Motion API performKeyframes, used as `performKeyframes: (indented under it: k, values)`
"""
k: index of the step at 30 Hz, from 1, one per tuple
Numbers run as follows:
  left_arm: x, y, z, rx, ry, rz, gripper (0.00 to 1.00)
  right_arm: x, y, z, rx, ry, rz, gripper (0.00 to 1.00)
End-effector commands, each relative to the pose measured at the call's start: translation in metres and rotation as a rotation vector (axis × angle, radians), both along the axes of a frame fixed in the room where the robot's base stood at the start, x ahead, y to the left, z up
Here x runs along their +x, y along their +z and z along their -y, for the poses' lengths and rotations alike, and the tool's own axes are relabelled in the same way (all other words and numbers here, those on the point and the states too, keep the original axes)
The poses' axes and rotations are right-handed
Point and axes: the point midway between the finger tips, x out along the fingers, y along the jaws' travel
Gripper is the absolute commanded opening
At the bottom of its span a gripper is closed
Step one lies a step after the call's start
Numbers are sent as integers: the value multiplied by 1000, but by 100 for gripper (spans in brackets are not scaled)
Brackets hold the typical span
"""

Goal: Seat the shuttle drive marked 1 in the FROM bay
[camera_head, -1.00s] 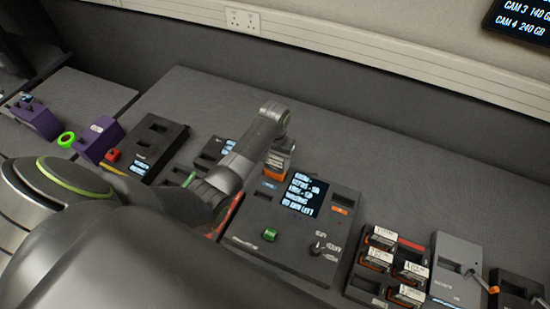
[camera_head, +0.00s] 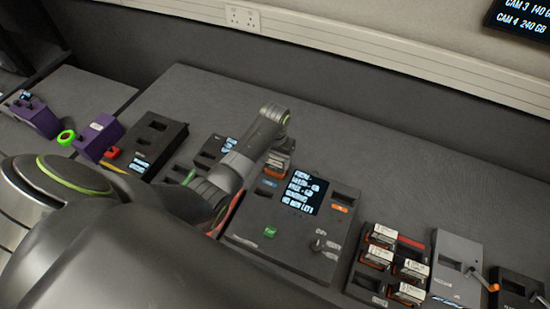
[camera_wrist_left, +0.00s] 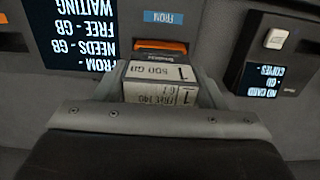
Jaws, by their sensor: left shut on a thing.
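In the head view the drive (camera_head: 283,148) stands at the back left of the dark console (camera_head: 262,215), whose screen (camera_head: 301,194) shows text. My left gripper (camera_head: 279,152) is partly hidden by its own wrist there. My right gripper is out of view.
Right of the console is a rack (camera_head: 366,282) holding several drives with orange ends. A grey unit (camera_head: 456,262) with a lever stands beyond it. To the left are a dark slotted unit (camera_head: 160,140) and purple units (camera_head: 97,138). The desk behind is clear.

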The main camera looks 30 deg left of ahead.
Motion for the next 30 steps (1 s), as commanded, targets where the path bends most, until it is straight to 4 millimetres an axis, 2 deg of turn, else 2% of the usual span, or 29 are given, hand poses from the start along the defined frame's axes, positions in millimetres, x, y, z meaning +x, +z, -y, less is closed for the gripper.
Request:
performKeyframes:
  k: [18,29,30]
  values:
    - [1,-11,0,0,0,2,31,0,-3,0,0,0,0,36]
    - [1,-11,0,0,0,2,31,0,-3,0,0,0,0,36]
    - [1,-11,0,0,0,2,69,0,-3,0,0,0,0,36]
